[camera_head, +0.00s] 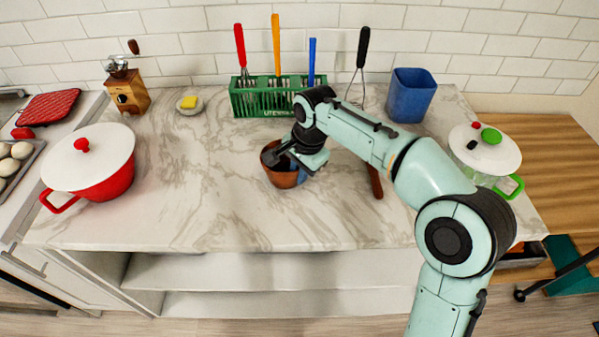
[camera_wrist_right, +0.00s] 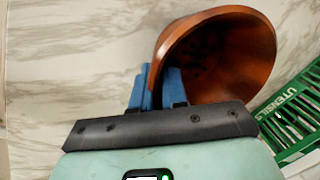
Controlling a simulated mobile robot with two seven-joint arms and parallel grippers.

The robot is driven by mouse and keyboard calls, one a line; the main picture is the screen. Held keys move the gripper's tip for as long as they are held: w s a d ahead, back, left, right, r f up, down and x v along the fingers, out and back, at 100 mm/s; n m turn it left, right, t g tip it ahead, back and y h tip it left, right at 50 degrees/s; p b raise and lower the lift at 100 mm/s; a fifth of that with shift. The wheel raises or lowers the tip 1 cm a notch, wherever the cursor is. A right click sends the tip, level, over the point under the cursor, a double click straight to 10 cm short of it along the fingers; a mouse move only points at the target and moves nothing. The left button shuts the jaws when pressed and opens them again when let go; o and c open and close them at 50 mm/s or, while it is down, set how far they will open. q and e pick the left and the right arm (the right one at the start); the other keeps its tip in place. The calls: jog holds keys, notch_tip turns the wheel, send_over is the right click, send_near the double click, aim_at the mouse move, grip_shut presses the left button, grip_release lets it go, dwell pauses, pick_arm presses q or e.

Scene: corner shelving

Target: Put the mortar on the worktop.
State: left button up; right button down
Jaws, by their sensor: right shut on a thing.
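The mortar (camera_head: 279,178) is a reddish-brown round bowl. In the head view it is over the middle of the marble worktop (camera_head: 200,190); whether it touches the surface I cannot tell. My right gripper (camera_head: 298,168) is at its right side, shut on its rim. In the right wrist view the mortar (camera_wrist_right: 225,50) is tilted, with its opening partly visible. The blue fingers (camera_wrist_right: 157,88) are at its wall, one beside the bowl and the other overlapping the rim. My left gripper is not in view.
A green utensil rack (camera_head: 262,101) and a blue container (camera_head: 411,96) stand behind. A red pot (camera_head: 98,178) is left, and a white-lidded pot (camera_head: 486,150) right. A brown handle (camera_head: 375,181) lies near my right arm. The worktop's left-centre is clear.

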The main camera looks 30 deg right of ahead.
jog(key=c, duration=1.2)
grip_release()
jog(key=shift+o, duration=0.2)
notch_tip(320, 180, up, 12)
jog(key=s+p, duration=0.2)
jog(key=p, duration=0.1)
jog(key=shift+d, duration=0.3)
